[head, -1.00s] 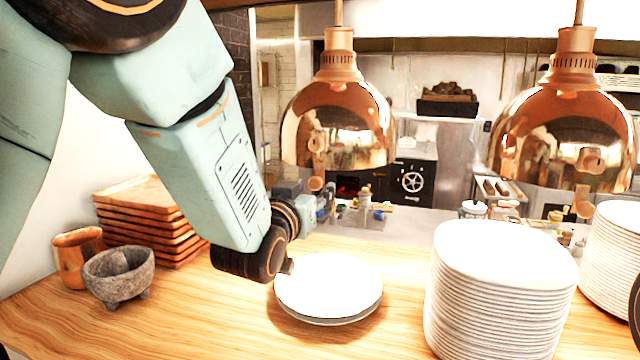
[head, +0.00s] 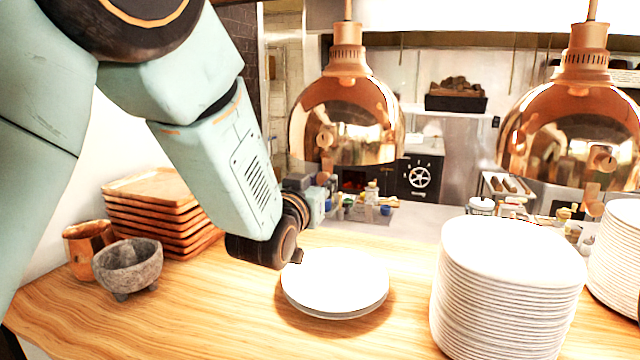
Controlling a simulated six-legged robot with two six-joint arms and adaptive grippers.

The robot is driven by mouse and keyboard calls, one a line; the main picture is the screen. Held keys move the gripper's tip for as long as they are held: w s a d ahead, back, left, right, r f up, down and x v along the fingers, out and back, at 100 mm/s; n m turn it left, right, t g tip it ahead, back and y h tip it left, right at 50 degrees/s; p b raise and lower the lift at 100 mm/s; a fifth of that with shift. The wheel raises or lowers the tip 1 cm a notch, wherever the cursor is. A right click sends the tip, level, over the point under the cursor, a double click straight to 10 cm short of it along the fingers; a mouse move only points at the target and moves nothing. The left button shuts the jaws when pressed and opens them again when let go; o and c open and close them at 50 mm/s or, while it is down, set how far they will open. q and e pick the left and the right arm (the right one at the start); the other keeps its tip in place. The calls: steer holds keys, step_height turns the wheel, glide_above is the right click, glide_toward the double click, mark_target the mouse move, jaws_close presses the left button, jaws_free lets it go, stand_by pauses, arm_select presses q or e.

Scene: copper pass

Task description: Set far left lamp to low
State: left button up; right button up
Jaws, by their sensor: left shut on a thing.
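The far left lamp (head: 345,112) is a polished copper dome hanging over the wooden counter, left of a second copper lamp (head: 574,125). A small copper knob (head: 326,165) hangs at the near lower rim of the left lamp. My left gripper (head: 322,188) is just below that rim, at the knob, and is shut on it. My own wrist hides part of the jaws, so the exact grip and the knob's setting cannot be made out. My right gripper is not in view.
A low white plate stack (head: 335,284) sits below my left wrist. A tall plate stack (head: 508,275) stands to the right. Wooden trays (head: 160,215), a stone mortar (head: 128,267) and a copper mug (head: 86,248) are at the left.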

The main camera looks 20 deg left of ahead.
arm_select(q)
jaws_close()
step_height(320, 180, down, 9)
steer(key=b, duration=0.6)
steer(key=shift+s, duration=0.15)
steer(key=o, duration=0.5)
jaws_free()
steer(key=o, duration=0.5)
steer(key=shift+s+r, duration=0.1)
steer(key=shift+r, duration=0.2)
steer(key=shift+c, duration=0.2)
